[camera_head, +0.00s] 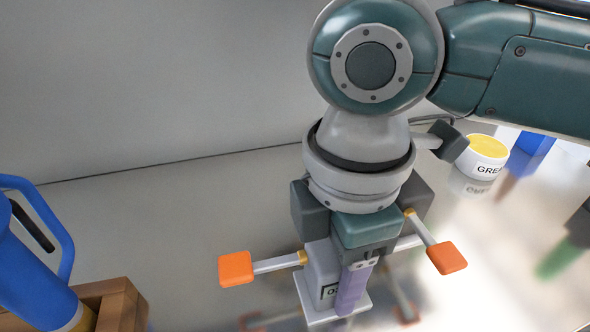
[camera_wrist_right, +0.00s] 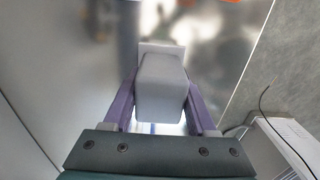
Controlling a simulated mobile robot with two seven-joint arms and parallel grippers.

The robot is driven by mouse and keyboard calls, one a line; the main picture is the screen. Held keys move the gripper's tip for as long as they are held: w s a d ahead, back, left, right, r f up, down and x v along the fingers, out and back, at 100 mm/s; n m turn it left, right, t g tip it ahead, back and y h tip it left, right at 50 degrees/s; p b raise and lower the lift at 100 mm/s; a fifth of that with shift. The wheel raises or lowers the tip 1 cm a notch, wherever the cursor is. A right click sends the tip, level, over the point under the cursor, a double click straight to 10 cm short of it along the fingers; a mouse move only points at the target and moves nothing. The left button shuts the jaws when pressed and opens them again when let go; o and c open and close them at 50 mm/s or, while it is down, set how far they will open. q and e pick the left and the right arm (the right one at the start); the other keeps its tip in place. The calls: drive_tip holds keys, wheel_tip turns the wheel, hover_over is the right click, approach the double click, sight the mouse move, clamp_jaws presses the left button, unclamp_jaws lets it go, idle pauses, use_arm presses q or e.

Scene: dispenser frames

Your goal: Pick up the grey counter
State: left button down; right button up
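The grey counter (camera_head: 318,262) is an upright pale grey block with a small dark-framed display, on a flat light base plate. It is low in the middle of the head view. In the right wrist view the counter (camera_wrist_right: 160,85) lies between the two purple fingers of my right gripper (camera_wrist_right: 160,100). In the head view my right gripper (camera_head: 352,285) points down over it, with one finger along its right side. The fingers lie close along both sides; whether they press on it I cannot tell. The other finger is hidden in the head view. My left gripper is not in view.
Rods with orange ends (camera_head: 236,268) (camera_head: 446,258) stick out on both sides of the counter. A blue jug (camera_head: 35,270) and a wooden box (camera_head: 120,300) stand at left. A yellow-topped white tub (camera_head: 487,155) stands at right. The shiny surface left of the counter is clear.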

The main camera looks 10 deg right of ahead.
clamp_jaws()
idle(0.5)
